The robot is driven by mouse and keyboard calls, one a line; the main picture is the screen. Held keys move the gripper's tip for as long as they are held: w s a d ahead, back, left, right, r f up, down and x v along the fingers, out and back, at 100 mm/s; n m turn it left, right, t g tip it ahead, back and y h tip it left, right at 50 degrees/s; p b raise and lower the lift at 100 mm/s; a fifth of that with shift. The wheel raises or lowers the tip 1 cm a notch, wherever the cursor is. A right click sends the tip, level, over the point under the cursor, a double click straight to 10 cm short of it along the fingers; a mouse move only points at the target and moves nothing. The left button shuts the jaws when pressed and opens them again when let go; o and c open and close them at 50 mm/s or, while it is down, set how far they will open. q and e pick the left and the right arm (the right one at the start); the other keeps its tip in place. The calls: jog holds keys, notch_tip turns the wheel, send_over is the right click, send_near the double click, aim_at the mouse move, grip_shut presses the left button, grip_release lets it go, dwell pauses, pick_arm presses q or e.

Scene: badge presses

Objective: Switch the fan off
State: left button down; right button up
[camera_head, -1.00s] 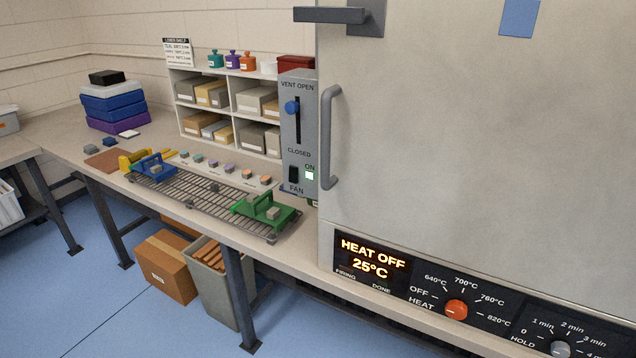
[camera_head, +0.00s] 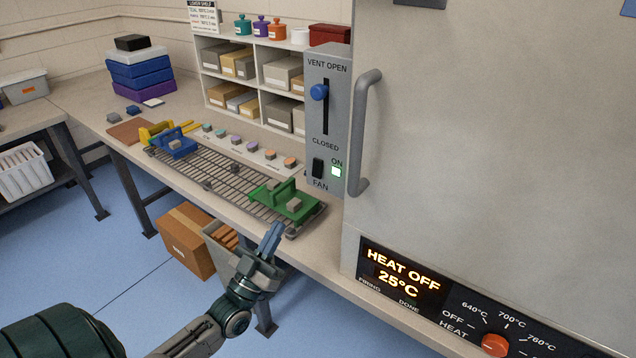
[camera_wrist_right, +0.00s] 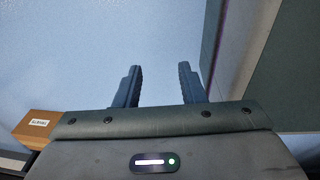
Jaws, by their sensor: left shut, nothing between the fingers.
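The fan switch (camera_head: 318,169) is a black rocker on the grey side panel (camera_head: 313,134) of the kiln, above the word FAN. The green ON lamp (camera_head: 337,171) beside it is lit. My left gripper (camera_head: 273,232) is in the head view, below and left of the switch and clear of it, near the bench's front edge. Its blue fingers are shut with nothing between them. My right gripper (camera_wrist_right: 160,86) shows in the right wrist view. Its two fingers are apart and empty, over blue floor.
A green press (camera_head: 290,203) and a blue press (camera_head: 178,146) stand on a wire rack (camera_head: 214,176) in front of the panel. The kiln door handle (camera_head: 366,130) sticks out just right of the panel. The blue vent slider (camera_head: 319,92) is up at VENT OPEN.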

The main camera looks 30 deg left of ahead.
pick_arm(q)
jog(key=p, duration=0.3)
send_near(318, 170)
notch_tip(318, 170, up, 4)
jog(key=w, duration=0.3)
jog(key=shift+w+f, duration=0.1)
jog(key=shift+w, duration=0.2)
jog(key=shift+w+d+f, duration=0.15)
jog(key=shift+w, duration=0.35)
